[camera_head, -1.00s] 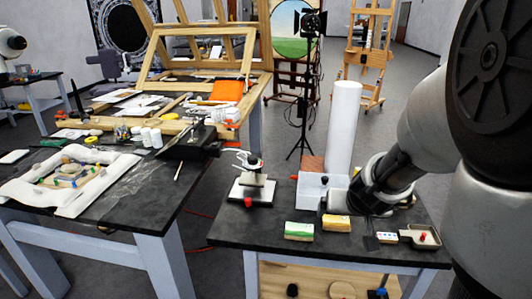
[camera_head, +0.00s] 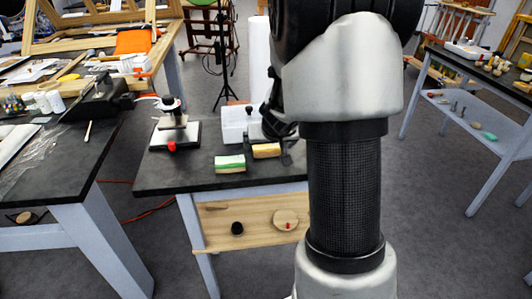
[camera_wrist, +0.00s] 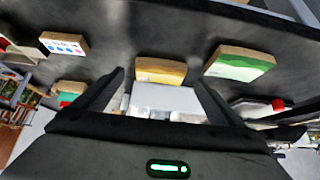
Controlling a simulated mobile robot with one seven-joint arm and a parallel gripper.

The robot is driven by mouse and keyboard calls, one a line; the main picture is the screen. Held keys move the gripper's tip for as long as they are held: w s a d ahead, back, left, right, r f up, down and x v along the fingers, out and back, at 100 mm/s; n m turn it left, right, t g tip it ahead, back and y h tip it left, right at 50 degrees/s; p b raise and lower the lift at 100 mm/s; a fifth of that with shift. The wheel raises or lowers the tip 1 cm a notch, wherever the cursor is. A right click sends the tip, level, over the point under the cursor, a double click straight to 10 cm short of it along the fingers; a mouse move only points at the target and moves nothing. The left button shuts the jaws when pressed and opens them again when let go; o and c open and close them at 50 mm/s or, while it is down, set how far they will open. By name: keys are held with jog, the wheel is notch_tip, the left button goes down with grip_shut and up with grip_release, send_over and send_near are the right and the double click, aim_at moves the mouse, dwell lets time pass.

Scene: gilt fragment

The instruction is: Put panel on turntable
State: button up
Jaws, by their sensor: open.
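A small block with a gold-yellow face (camera_head: 266,151) lies on the dark bench top; it also shows in the wrist view (camera_wrist: 161,71). A green-and-cream block (camera_head: 230,164) lies beside it, also in the wrist view (camera_wrist: 240,63). Which one is the panel I cannot tell. My gripper (camera_wrist: 159,78) is open and empty, with the yellow block beyond and between its fingertips. In the head view my arm hides most of it. A small stand on a pale base with a red knob (camera_head: 174,133) sits to the left; whether it is the turntable I cannot tell.
A white box (camera_head: 238,124) stands behind the blocks. A card with coloured spots (camera_wrist: 64,44) lies at the wrist view's left. A wooden disc (camera_head: 286,219) and a black round thing (camera_head: 237,228) are below the bench top. A cluttered dark table (camera_head: 70,165) is at left.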

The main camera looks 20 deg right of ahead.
aim_at(267, 149)
jog(key=shift+b+x, duration=0.4)
jog(key=shift+x, duration=1.2)
jog(key=shift+c, duration=0.5)
jog(key=c, duration=1.1)
